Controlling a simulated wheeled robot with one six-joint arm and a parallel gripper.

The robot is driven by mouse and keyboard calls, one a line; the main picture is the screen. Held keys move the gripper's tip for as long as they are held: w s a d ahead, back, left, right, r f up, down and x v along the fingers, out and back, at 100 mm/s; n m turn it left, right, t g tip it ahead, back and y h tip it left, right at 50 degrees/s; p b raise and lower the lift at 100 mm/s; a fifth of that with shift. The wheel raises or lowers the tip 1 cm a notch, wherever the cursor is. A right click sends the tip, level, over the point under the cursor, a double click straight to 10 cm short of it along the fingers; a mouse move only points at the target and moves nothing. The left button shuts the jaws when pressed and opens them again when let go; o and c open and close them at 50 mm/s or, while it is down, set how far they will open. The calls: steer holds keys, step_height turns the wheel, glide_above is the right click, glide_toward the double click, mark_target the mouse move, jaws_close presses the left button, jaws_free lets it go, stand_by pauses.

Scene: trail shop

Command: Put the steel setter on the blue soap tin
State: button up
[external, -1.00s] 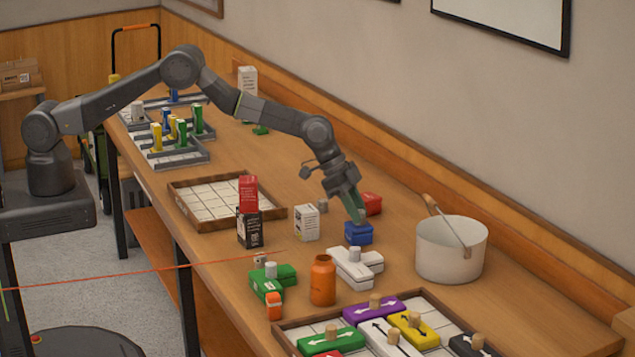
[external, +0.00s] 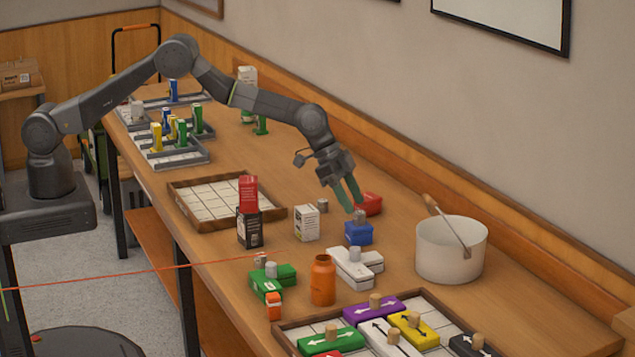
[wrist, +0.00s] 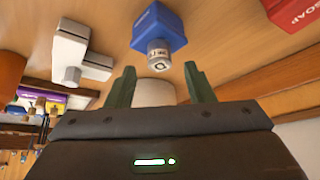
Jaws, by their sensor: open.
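The steel setter (external: 359,217), a small grey cylinder, stands upright on top of the blue soap tin (external: 358,234). In the wrist view the setter (wrist: 158,55) sits against the top of the blue tin (wrist: 158,22), just beyond my fingers. My gripper (external: 351,205) is open and empty, slightly above and behind the setter. Its two green fingers (wrist: 160,82) are spread apart in the wrist view, with nothing between them.
A red tin (external: 369,204) lies behind the blue one. A white pot (external: 450,250) stands to the right, a white box (external: 306,222) to the left.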

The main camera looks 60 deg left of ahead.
steer(key=b+v, duration=0.1)
steer(key=v, duration=0.8)
